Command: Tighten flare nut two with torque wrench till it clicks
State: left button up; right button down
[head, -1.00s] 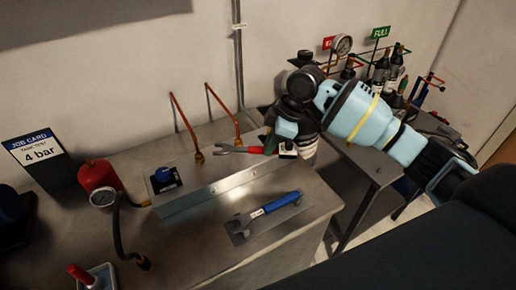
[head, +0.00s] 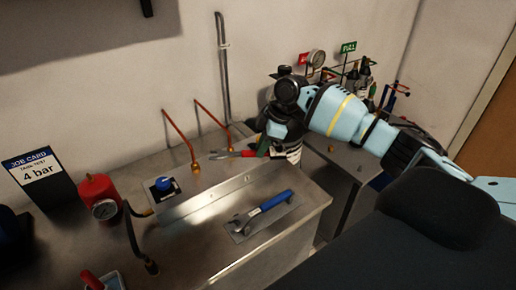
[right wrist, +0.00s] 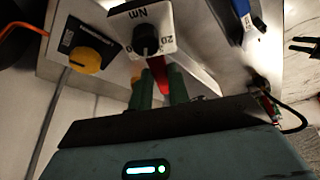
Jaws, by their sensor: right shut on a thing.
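Two copper pipes come down to the steel bench, with a brass flare nut at the left pipe's foot (head: 195,168) and another at the right pipe's foot (head: 230,148). My right gripper (head: 270,146) is shut on the red-handled torque wrench (head: 247,154). The wrench's head points left, close by the right pipe's foot; I cannot tell whether it is on a nut. In the right wrist view the green fingers (right wrist: 163,90) grip the red handle, below a white Nm dial (right wrist: 142,28) with a black knob. My left gripper is not in view.
A blue-handled wrench (head: 272,202) lies on a thin plate on the bench front. A blue knob (head: 164,184), a red gauge unit (head: 100,193) with a hose and a 4 bar job card (head: 40,178) stand left.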

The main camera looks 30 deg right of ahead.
aim_at(244, 151)
jog(key=shift+b+x, duration=0.35)
jog(key=shift+x, duration=1.6)
jog(key=shift+a+r, duration=0.1)
jog(key=shift+w, duration=0.15)
jog(key=shift+w+a, duration=0.25)
jog(key=shift+a, duration=0.25)
jog(key=shift+w+a, duration=0.25)
jog(key=shift+a, duration=0.2)
jog(key=shift+w+a, duration=0.25)
jog(key=shift+a, duration=0.2)
jog(key=shift+w+a, duration=0.25)
jog(key=shift+a, duration=0.2)
dwell(1.6)
